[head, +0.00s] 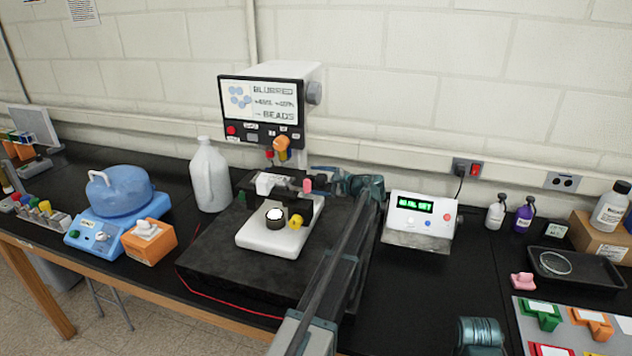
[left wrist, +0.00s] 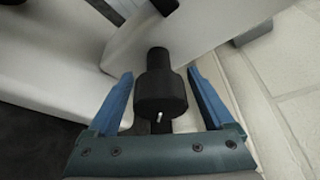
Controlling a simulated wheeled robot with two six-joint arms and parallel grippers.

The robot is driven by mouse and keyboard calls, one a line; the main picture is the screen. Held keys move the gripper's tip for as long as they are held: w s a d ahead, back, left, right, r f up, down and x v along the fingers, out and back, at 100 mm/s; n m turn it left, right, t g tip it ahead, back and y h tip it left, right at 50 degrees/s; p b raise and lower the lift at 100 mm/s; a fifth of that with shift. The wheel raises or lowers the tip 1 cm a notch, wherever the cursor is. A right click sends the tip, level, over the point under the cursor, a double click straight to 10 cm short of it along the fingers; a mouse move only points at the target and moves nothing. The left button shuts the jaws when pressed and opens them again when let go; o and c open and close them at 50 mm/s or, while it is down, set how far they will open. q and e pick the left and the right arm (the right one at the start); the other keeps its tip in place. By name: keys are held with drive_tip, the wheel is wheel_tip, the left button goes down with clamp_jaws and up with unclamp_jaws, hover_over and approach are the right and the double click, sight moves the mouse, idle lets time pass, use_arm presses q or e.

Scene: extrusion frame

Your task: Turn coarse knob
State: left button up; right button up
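The microscope (head: 272,236) has a white base and stands on a dark slab. A black knob (left wrist: 160,95) with a small white mark sits between my left gripper's blue fingers in the left wrist view, with a narrower black cylinder (left wrist: 158,58) beyond it. My left gripper (left wrist: 160,88) is open, one finger on each side of the knob, with visible gaps to both. In the head view my left gripper (head: 316,180) reaches in at the microscope's right side, and the knob is hard to make out there. My right gripper's fingers are not in view.
A monitor unit (head: 262,103) stands behind the microscope. A white box with a green display (head: 420,218) is close to the right of my left wrist. A white jug (head: 209,178), a blue centrifuge (head: 122,195) and an orange box (head: 150,243) stand to the left.

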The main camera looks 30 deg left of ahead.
use_arm(q)
drive_tip(key=c, duration=1.2)
drive_tip(key=shift+o, duration=0.2)
drive_tip(key=shift+m+g+p, duration=0.3)
drive_tip(key=shift+m+p, duration=0.2)
drive_tip(key=shift+m, duration=0.1)
drive_tip(key=shift+m+g+h+p, duration=0.4)
drive_tip(key=shift+m+h+p, duration=0.1)
drive_tip(key=shift+m, duration=0.3)
drive_tip(key=shift+s+d+f+m+g+h+p, duration=0.15)
drive_tip(key=shift+m+g+h+p, duration=0.2)
drive_tip(key=shift+m, duration=0.3)
drive_tip(key=shift+s+a+f+m+g+h+p, duration=0.1)
drive_tip(key=shift+m+g+h, duration=0.05)
drive_tip(key=shift+m+g, duration=0.4)
drive_tip(key=o, duration=1.3)
